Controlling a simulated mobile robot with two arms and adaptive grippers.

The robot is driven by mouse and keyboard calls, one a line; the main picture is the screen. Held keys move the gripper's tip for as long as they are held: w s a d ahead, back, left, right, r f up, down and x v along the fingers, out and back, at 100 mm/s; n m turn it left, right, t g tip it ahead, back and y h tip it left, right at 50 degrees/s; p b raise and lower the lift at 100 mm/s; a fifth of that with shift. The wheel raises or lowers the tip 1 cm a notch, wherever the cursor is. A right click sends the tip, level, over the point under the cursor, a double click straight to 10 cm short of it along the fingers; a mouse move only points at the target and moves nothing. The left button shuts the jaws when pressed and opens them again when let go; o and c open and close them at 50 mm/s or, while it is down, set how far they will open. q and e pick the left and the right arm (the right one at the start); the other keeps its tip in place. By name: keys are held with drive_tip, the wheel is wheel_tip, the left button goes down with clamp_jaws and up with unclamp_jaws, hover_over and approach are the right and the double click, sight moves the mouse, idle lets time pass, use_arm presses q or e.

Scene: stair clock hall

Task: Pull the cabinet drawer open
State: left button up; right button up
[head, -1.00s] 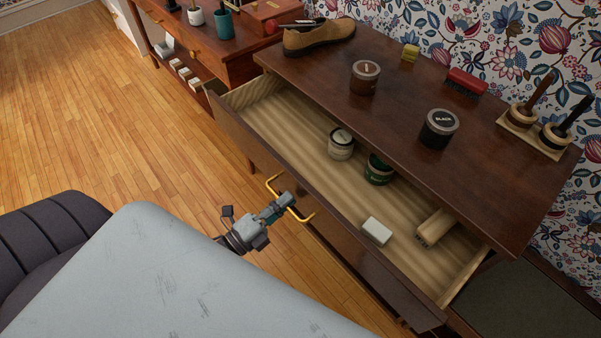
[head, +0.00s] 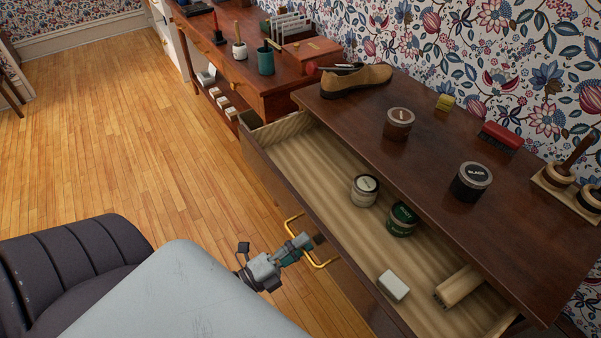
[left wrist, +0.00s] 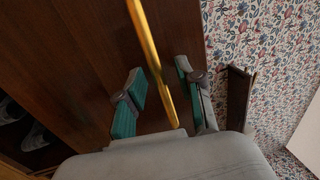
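The dark wood cabinet (head: 345,103) stands at the right in the head view. Its top drawer (head: 286,196) is pulled out, with the pale ribbed inside in plain view. A gold bar handle (head: 321,264) is on the drawer front. My left gripper (head: 303,243) is at this handle. In the left wrist view, the handle (left wrist: 151,50) passes between the two teal-padded fingers of my left gripper (left wrist: 162,90). The fingers are spread, with visible gaps on both sides of the bar. My right gripper is not in view.
In the drawer lie a cream-labelled jar (head: 364,190), a green tin (head: 402,219), a white block (head: 393,286) and a brush (head: 458,287). A shoe (head: 356,80) and tins stand on top. A desk (head: 270,84) adjoins behind. Wood floor (head: 110,130) is clear at left.

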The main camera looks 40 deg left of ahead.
use_arm(q)
drive_tip(key=v, duration=1.2)
idle(0.3)
